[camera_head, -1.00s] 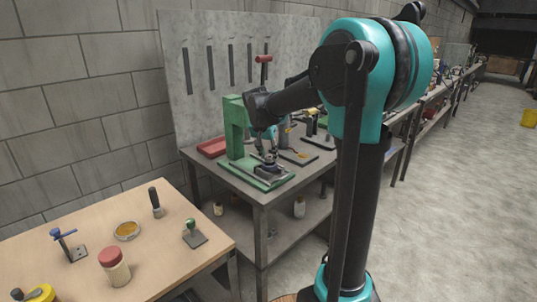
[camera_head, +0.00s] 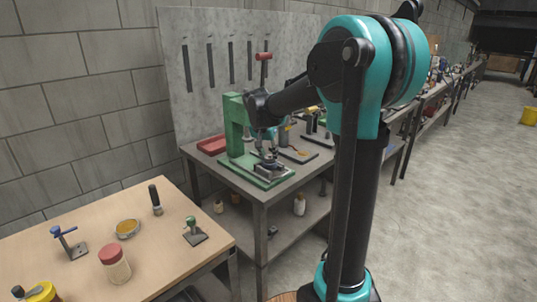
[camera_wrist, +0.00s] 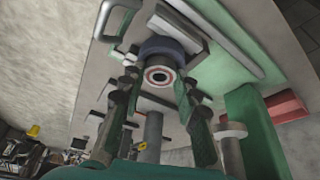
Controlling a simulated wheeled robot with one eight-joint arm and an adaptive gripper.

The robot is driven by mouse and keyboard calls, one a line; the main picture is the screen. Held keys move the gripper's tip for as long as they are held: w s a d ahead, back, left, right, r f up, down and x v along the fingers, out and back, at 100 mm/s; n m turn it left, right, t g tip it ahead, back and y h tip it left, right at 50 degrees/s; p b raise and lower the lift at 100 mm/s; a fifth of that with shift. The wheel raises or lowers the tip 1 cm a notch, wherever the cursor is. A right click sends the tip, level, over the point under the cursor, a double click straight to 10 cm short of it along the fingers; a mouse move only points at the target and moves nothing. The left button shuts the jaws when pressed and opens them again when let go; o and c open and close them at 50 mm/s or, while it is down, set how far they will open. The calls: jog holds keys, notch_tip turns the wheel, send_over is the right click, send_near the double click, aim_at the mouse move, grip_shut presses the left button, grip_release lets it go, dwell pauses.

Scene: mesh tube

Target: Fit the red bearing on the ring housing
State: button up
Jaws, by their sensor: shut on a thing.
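In the head view my gripper (camera_head: 268,150) is low over a dark fixture (camera_head: 270,170) on the green base plate; the bearing is too small to make out there.
A green press frame (camera_head: 234,125) stands close to the left of my gripper on the grey bench (camera_head: 228,176). A red tray (camera_head: 212,145) lies behind it.

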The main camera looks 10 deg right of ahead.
jog(key=o, duration=1.3)
jog(key=shift+f, duration=0.1)
jog(key=shift+c, duration=0.2)
jog(key=v, duration=1.2)
jog(key=s+d+f+n+y, duration=0.1)
jog(key=s+d+f+n, duration=0.2)
jog(key=s+f, duration=1)
jog(key=s+d+f+n+y, duration=0.1)
jog(key=s+d+f+n, duration=0.2)
jog(key=s+f, duration=0.9)
jog(key=shift+s+d+f, duration=0.35)
jog(key=shift+d+f, duration=0.1)
jog(key=shift+f, duration=0.55)
